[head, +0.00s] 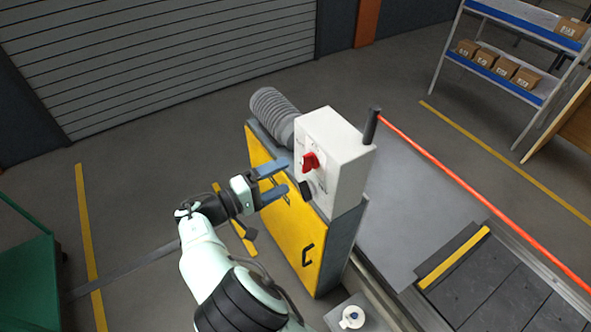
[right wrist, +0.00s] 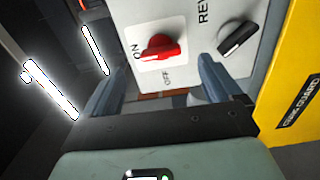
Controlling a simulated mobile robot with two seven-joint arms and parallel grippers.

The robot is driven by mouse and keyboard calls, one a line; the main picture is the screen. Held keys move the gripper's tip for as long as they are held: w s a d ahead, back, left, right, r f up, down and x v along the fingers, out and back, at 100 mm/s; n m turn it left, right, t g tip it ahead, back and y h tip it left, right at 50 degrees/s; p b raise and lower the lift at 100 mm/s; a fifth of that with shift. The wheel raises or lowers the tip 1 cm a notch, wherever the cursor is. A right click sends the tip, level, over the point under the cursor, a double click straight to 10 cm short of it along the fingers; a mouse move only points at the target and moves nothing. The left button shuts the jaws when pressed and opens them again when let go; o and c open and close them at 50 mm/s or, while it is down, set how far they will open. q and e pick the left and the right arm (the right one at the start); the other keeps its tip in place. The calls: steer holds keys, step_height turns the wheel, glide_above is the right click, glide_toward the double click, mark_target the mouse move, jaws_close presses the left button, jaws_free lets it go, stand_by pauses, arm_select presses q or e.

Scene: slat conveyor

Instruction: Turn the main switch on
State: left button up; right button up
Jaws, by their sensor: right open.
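The main switch is a red rotary handle (head: 311,162) on the face of a white control box (head: 335,150). In the right wrist view the red handle (right wrist: 160,47) lies roughly across the picture, with the ON label at its left end and OFF below it. My right gripper (head: 284,179) is open, its two blue-grey fingers in front of the box and pointing at its face. In the right wrist view the red handle shows between and beyond the fingertips (right wrist: 158,80), apparently apart from them. My left gripper is not in view.
A black selector knob (right wrist: 238,38) marked REV sits beside the switch, close to one finger. The box stands on a yellow guard cabinet (head: 285,225). The conveyor (head: 500,285) runs to the right. Open floor lies left.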

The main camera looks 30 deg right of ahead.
steer(key=a, duration=0.6)
steer(key=shift+s+a, duration=0.25)
steer(key=shift+a, duration=0.15)
steer(key=shift+d, duration=0.1)
steer(key=s+d+f+n+g+y+p, duration=0.1)
steer(key=s+d+f+g+y, duration=0.15)
steer(key=f, duration=0.75)
steer(key=s+d+f+n+g+y+p, duration=0.1)
steer(key=s+d+f+n+y, duration=0.2)
steer(key=f, duration=0.6)
steer(key=s+d+f+g+y+p, duration=0.1)
steer(key=s+d+f+y, duration=0.3)
steer(key=f, duration=0.6)
steer(key=s+a+f+m+g+y+p, duration=0.25)
steer(key=s+f+y, duration=0.45)
steer(key=s+f, duration=0.45)
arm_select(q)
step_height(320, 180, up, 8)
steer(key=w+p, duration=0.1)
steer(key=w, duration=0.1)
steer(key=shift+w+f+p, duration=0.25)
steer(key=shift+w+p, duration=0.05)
arm_select(e)
steer(key=s+a+r+m+t+y, duration=0.4)
steer(key=s+a+m+y, duration=0.1)
steer(key=s+a+m, duration=0.1)
steer(key=shift+s+a, duration=0.55)
steer(key=shift+s, duration=0.5)
